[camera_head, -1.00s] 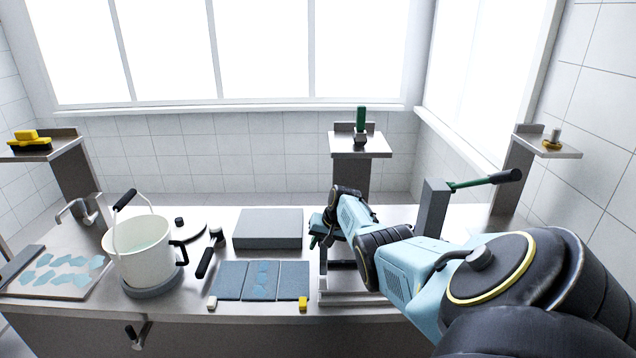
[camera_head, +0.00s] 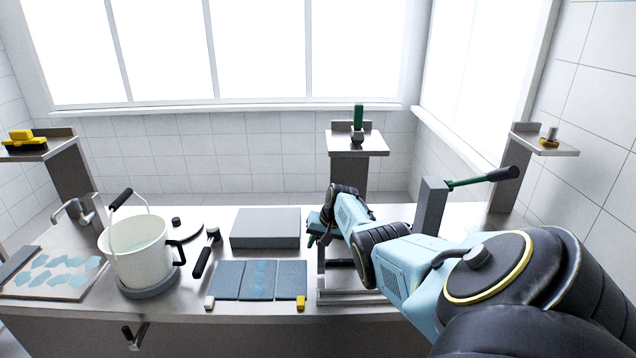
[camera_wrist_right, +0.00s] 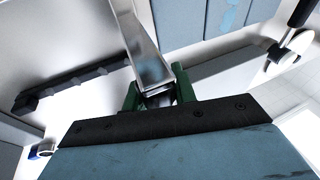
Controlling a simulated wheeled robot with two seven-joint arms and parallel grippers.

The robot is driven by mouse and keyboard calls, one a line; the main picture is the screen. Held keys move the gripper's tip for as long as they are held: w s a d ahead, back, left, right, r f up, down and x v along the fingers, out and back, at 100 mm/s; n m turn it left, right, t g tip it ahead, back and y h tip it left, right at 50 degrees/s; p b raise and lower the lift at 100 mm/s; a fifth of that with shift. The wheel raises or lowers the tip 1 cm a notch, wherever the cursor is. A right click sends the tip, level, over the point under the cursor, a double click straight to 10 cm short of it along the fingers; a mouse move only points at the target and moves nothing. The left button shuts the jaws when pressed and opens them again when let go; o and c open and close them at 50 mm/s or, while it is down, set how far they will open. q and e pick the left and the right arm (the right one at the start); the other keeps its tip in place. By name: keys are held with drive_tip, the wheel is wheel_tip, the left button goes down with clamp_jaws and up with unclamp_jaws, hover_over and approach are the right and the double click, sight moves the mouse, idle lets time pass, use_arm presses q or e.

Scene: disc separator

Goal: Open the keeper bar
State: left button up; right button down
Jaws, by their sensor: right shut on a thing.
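My right gripper (camera_head: 316,232) is over the metal fixture (camera_head: 345,297) right of the blue panels, with its fingertips partly hidden by my wrist in the head view. In the right wrist view its green fingers (camera_wrist_right: 158,92) are shut on the end of a grey metal bar, which I take as the keeper bar (camera_wrist_right: 139,45). The bar runs away from the fingers toward the top of that view. A dark notched strip (camera_wrist_right: 72,82) lies to its left, apart from the fingers. My left gripper is out of view.
Blue panels (camera_head: 290,279) and a grey block (camera_head: 265,228) lie left of my right gripper. A white pot (camera_head: 138,252) stands further left. A post with a green lever (camera_head: 466,182) rises behind my right arm. A small shelf (camera_head: 372,147) stands beyond.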

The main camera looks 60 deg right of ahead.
drive_tip(key=shift+s+a+f, duration=0.2)
drive_tip(key=shift+s+f, duration=0.05)
drive_tip(key=shift+f, duration=0.25)
drive_tip(key=c, duration=1.5)
unclamp_jaws()
drive_tip(key=o, duration=0.4)
drive_tip(key=shift+w+d, duration=0.1)
drive_tip(key=shift+d, duration=0.05)
drive_tip(key=shift+r, duration=0.15)
drive_tip(key=shift+r, duration=0.3)
drive_tip(key=p+v, duration=0.3)
drive_tip(key=v, duration=0.2)
drive_tip(key=shift+w+d, duration=0.1)
drive_tip(key=shift+p+v, duration=0.9)
drive_tip(key=shift+v, duration=3)
